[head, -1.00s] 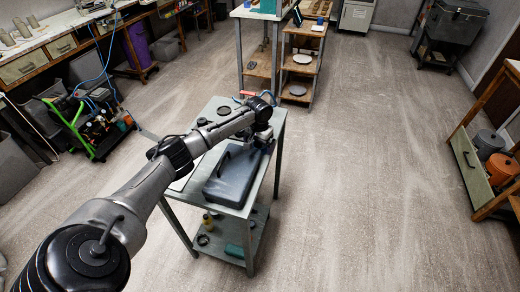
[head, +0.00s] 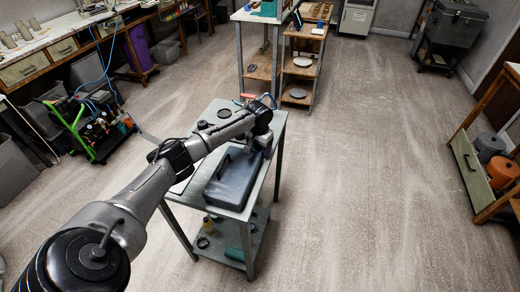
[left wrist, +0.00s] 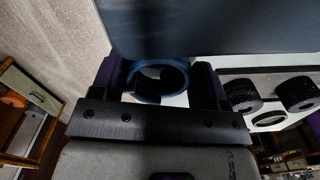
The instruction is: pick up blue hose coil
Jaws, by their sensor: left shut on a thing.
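The blue hose coil (left wrist: 143,94) is a dark blue ring in the left wrist view. It sits between the two dark fingers of my left gripper (left wrist: 157,76), which is shut on it. In the head view my left gripper (head: 258,141) is low over the back right part of the small metal cart (head: 190,193), just behind the grey-blue case. The coil is hidden there by my wrist and the case. I cannot tell whether the coil still touches the cart top. My right gripper is not in view.
The grey-blue case (head: 232,180) with a handle lies on the cart, close to my gripper. A dark round dish (head: 224,113) is at the cart's back. A shelf unit (head: 298,70) stands behind. Open floor (head: 370,180) lies to the right.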

